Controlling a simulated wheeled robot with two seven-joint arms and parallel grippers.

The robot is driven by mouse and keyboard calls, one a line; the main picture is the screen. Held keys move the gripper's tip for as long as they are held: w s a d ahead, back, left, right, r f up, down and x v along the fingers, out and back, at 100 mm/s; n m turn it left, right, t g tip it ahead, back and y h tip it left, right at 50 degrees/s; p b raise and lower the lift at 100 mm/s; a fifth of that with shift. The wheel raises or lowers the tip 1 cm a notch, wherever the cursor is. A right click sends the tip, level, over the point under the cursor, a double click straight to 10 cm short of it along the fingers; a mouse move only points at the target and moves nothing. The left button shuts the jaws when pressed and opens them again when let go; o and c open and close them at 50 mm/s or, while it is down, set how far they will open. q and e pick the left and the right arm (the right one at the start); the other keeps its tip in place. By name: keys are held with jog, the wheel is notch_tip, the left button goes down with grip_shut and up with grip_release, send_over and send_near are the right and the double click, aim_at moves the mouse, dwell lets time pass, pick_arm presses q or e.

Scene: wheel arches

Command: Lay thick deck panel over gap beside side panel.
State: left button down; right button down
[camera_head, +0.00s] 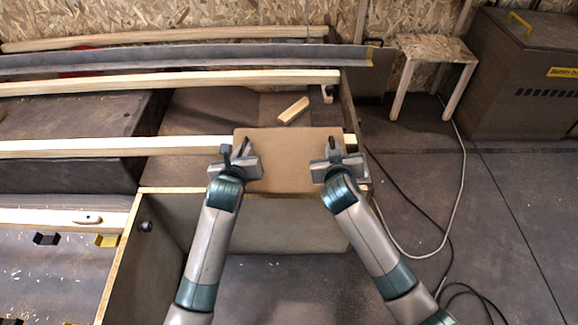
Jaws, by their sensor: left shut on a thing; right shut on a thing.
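A brown rectangular deck panel (285,165) lies roughly flat across the near opening of the wooden frame, over part of the long light rail (110,147). My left gripper (238,150) is shut on the panel's left edge. My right gripper (333,150) is shut on its right edge. A grey upright panel (280,225) stands below the panel's near edge; I cannot tell whether it is the side panel. The panel hides what lies beneath it, and I cannot tell whether it rests on the frame or is held just above.
A small wood block (293,110) lies behind the panel. Further light rails (180,80) run across the back. A small wooden bench (433,50) and a dark battery cabinet (525,75) stand at right. Cables (455,190) lie on the otherwise open floor there.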

pick_arm(q)
jog(key=shift+a+f, duration=0.15)
pick_arm(e)
jog(key=shift+d+f, duration=0.1)
pick_arm(q)
jog(key=c, duration=1.8)
grip_release()
pick_arm(e)
jog(key=c, duration=1.8)
grip_release()
pick_arm(q)
jog(key=shift+s, duration=0.15)
jog(key=v, duration=1.2)
pick_arm(e)
jog(key=shift+s, duration=0.1)
jog(key=v, duration=1.2)
